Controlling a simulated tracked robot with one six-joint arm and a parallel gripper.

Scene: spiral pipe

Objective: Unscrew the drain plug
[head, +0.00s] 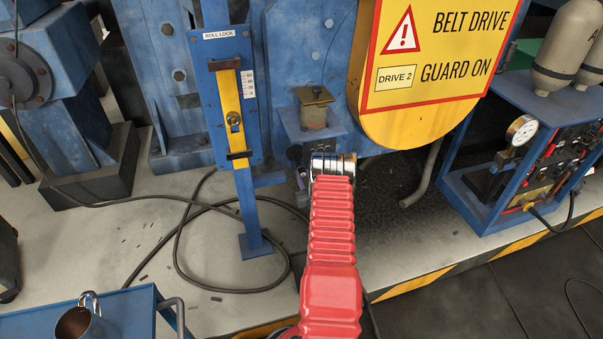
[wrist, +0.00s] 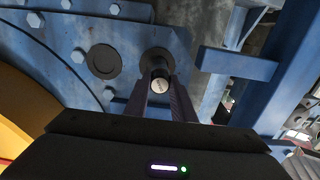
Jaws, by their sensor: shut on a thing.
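The drain plug (wrist: 158,72) is a small dark round piece with a pale end face, standing out from a dark round fitting (wrist: 156,58) on the blue machine housing in the wrist view. My gripper (wrist: 160,84) is shut on it, with one dark ribbed finger on each side. In the head view my red arm reaches to the low front of the machine, below the yellow belt guard. The arm's end hides most of the gripper and the plug there. I cannot tell how far the plug is turned out.
A blue roll-lock post (head: 245,190) stands just left of my arm. The yellow guard (head: 420,125) hangs above right. A bent grey pipe (head: 425,180) and a blue gauge cart (head: 480,205) are to the right. A black cable (head: 225,288) loops on the floor.

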